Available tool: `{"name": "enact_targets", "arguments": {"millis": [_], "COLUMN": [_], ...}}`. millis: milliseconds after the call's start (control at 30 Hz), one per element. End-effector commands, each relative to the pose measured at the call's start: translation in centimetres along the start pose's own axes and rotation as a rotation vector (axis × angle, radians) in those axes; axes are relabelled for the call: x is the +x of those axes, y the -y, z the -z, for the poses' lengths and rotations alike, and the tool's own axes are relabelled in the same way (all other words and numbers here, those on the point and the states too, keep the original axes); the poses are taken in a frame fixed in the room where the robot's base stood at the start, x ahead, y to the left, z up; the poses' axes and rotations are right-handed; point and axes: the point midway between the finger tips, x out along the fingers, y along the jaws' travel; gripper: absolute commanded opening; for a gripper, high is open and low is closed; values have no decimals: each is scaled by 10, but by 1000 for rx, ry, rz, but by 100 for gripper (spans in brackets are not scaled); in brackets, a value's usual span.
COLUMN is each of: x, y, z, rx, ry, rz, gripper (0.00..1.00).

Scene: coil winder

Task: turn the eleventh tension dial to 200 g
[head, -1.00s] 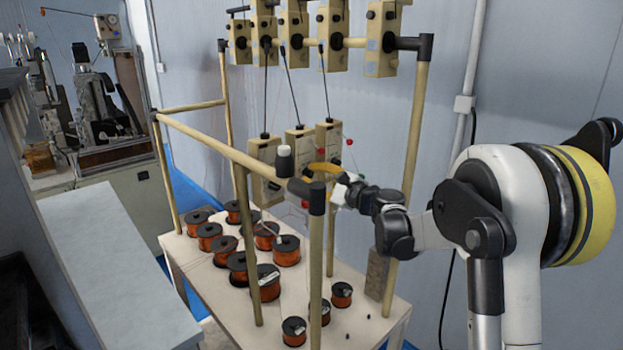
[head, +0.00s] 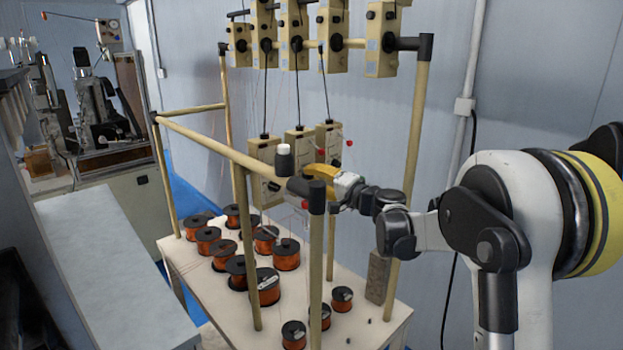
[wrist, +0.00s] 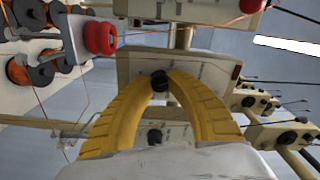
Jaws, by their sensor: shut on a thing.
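In the wrist view, the yellow fingers of my gripper (wrist: 160,76) close on a small black dial knob (wrist: 159,84) on the face of a cream tension box (wrist: 205,70). The box's scale marks are too small to read, so I cannot tell the dial's setting. Another black knob (wrist: 154,137) shows between the fingers, nearer my palm. In the head view, my gripper (head: 308,172) is at the lower row of tension boxes, behind the frame's corner. Its fingertips and the held knob are hidden there by the corner joint.
The tan pipe frame (head: 418,130) carries an upper row of tension boxes (head: 382,40). Its corner post stands close to my gripper. Several copper wire spools (head: 268,285) stand on the table below.

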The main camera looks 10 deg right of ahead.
Motion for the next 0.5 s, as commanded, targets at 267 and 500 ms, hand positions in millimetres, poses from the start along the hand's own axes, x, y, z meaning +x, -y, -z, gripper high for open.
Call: {"name": "enact_targets", "arguments": {"millis": [267, 500], "x": [0, 0], "y": [-1, 0], "z": [0, 0], "rx": [-252, -430], "ry": [0, 0], "rz": [0, 0], "gripper": [0, 0]}}
